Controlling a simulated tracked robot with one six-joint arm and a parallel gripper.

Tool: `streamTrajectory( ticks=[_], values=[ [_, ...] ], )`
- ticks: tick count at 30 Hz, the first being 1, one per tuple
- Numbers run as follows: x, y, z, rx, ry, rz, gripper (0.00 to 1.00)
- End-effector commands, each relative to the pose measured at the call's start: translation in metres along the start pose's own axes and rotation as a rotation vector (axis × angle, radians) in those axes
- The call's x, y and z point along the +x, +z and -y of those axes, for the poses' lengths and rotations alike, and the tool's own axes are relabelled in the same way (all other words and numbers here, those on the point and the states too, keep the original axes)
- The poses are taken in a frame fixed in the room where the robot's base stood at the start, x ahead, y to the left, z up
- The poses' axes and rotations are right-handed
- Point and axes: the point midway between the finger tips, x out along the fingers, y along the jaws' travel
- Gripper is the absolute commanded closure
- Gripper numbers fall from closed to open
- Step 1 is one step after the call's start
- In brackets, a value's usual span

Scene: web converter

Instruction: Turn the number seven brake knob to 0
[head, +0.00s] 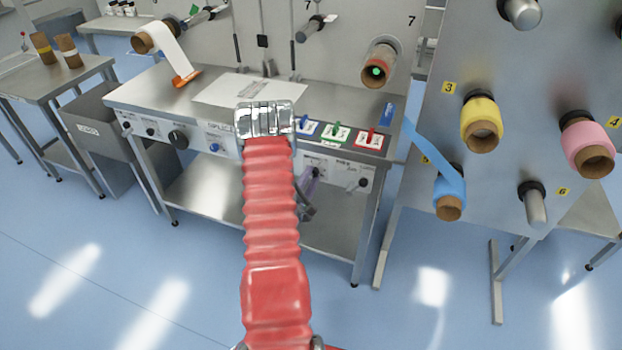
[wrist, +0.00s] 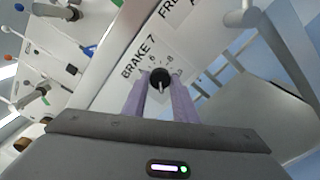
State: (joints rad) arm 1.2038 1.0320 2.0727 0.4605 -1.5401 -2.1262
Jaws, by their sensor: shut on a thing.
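The number seven brake knob (wrist: 159,74) is a small round black knob under the printed label BRAKE 7 (wrist: 138,58) in the wrist view. Its light pointer mark faces the bottom of that picture. The printed figures 6 and 8 show above it; the other scale figures are hidden or too small to read. My gripper (wrist: 159,84) has its two purple fingers on either side of the knob, shut on it. In the head view my gripper (head: 309,180) shows small and purple at the bench's front panel, partly behind my red arm, and the knob is not clear there.
Another black knob (head: 363,183) sits to the right on the front panel (head: 335,168). Blue, green and red cards (head: 337,135) lie on the bench above. A slanted metal panel (head: 440,130) with coloured rolls stands to the right. The floor (head: 110,260) in front is clear.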

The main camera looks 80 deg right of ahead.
Motion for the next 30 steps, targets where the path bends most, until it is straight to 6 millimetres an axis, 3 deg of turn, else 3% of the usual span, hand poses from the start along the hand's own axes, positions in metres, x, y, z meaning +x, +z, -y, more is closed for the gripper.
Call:
streamTrajectory(
  ticks=[6, 7, 14, 23, 30],
  values=[
    [-0.002, -0.004, 0.003, -0.003, -0.007, -0.013, 0.97],
    [-0.002, -0.004, 0.003, -0.003, -0.007, -0.013, 0.73],
    [-0.001, -0.002, 0.002, -0.001, -0.005, -0.007, 0.57],
    [-0.002, -0.001, 0.001, 0.0, -0.003, -0.003, 0.56],
    [-0.02, -0.002, 0.001, -0.001, -0.003, -0.005, 0.56]
  ],
)
